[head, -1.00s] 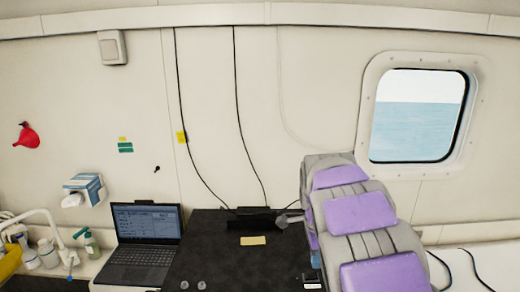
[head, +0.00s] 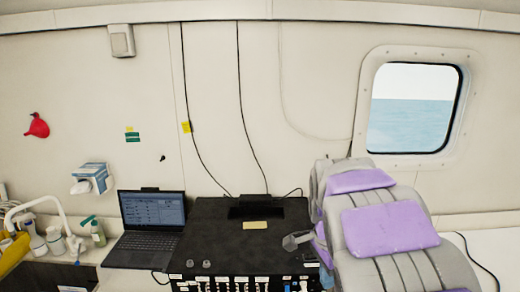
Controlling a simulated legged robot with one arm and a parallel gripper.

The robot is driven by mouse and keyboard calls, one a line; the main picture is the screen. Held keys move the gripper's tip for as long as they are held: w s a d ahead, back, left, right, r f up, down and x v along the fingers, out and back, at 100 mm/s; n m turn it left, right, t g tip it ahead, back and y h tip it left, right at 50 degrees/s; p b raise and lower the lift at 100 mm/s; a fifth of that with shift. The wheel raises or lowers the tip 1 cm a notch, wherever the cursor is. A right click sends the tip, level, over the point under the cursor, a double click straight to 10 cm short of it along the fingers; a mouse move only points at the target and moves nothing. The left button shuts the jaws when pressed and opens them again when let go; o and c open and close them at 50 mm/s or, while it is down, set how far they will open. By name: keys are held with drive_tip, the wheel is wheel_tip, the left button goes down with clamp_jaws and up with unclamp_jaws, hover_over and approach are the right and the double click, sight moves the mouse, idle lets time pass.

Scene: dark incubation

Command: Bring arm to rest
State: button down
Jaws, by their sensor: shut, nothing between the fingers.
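My arm, grey with purple pads, reaches up from the lower right corner toward the middle of the head view. My gripper (head: 297,241) shows as a small grey shape just left of the arm, over the right part of the black box's top. It looks shut and empty. Much of it is small or hidden behind the arm, so its fingers are hard to make out.
A black box (head: 225,240) with a row of white-marked slots on its front stands ahead. An open laptop (head: 152,222) is to its left. Bottles (head: 54,241) and a white tap (head: 40,202) are further left. A window (head: 412,108) is at right.

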drive_tip(key=s+a+f+n+b, duration=0.1)
drive_tip(key=s+f+n+b, duration=0.5)
drive_tip(key=s, duration=0.9)
drive_tip(key=s+a+f+n+g+b, duration=0.1)
drive_tip(key=s+f+n+b, duration=0.5)
drive_tip(key=s, duration=1)
wheel_tip(320, 180, down, 6)
drive_tip(key=n, duration=0.3)
drive_tip(key=shift+a+f+g+y+b, duration=0.2)
drive_tip(key=shift+g+y+b, duration=0.1)
drive_tip(key=shift+y+b, duration=0.1)
drive_tip(key=shift+w+d, duration=0.1)
